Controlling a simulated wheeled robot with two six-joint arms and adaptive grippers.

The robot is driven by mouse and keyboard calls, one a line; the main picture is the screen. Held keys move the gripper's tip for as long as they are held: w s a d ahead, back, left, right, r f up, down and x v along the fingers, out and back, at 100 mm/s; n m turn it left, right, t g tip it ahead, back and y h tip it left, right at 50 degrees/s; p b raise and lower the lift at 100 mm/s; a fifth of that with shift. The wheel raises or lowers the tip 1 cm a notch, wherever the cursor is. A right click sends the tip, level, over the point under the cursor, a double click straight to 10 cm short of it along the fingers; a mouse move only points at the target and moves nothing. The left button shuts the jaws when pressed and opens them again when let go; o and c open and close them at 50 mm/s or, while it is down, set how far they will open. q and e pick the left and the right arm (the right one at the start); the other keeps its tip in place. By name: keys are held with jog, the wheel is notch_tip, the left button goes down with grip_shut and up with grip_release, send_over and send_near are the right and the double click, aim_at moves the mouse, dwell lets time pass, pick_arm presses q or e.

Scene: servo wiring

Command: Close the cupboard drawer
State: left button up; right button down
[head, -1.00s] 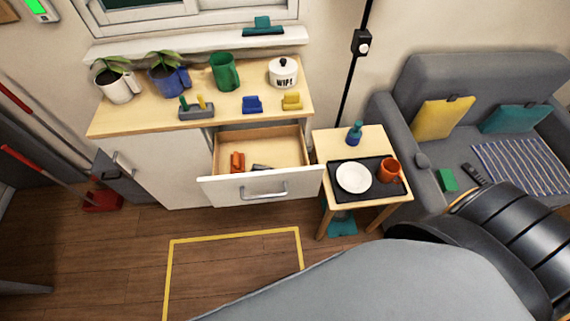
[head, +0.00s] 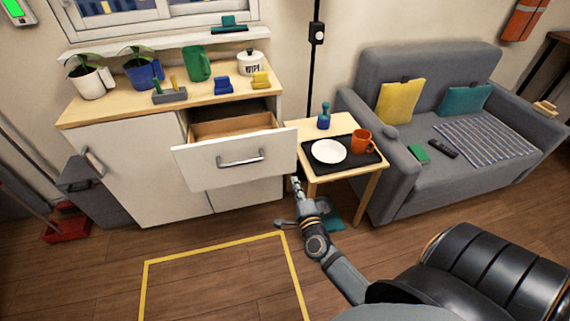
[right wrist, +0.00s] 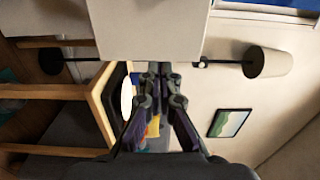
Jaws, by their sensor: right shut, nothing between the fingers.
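The cupboard drawer (head: 210,167) stands pulled out of the white cupboard (head: 134,165). A grey bar handle (head: 240,160) crosses its front, and part of its wooden inside (head: 232,125) shows. My right gripper (head: 296,183) is shut and empty in the head view, just right of the drawer front's lower right corner. Whether it touches the front I cannot tell. In the right wrist view its fingers (right wrist: 158,70) are together, beside a large pale panel (right wrist: 150,30) that looks like the drawer front. My left gripper is not in view.
A small side table (head: 297,131) stands close right of the drawer, with a black tray (head: 370,157), white plate (head: 328,151) and orange mug (head: 361,141). Potted plants and small items stand on the cupboard top. A grey sofa (head: 410,65) is at right.

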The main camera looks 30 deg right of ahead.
aim_at(282, 150)
jog(key=b+x, duration=0.1)
jog(key=x, duration=1.1)
jog(key=shift+w, duration=0.2)
jog(key=shift+w+d, duration=0.2)
jog(key=shift+w, duration=0.35)
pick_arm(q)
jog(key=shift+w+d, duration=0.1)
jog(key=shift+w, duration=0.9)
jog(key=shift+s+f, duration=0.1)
